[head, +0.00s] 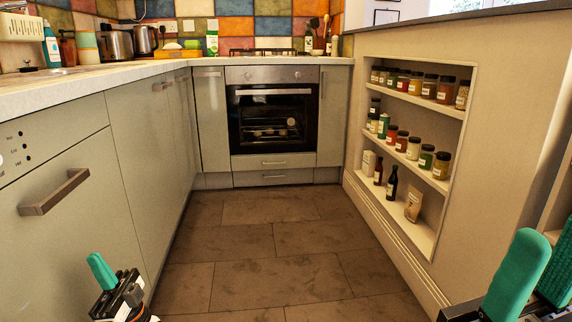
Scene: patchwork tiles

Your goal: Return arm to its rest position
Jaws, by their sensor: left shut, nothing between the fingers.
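My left gripper (101,271) is low at the left of the head view, in front of the grey-green cabinets. Its green fingers are shut together, with nothing between them. My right gripper (532,272) is at the lower right corner, cut off by the picture edge. Its green finger pieces show, but whether it is open or shut is unclear. Neither gripper touches anything that I can see.
A cabinet front with a handle (54,192) runs close along the left. An oven (272,118) stands at the back. A recessed shelf (446,108) with several jars and bottles is on the right. The brown tiled floor (272,243) between is clear.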

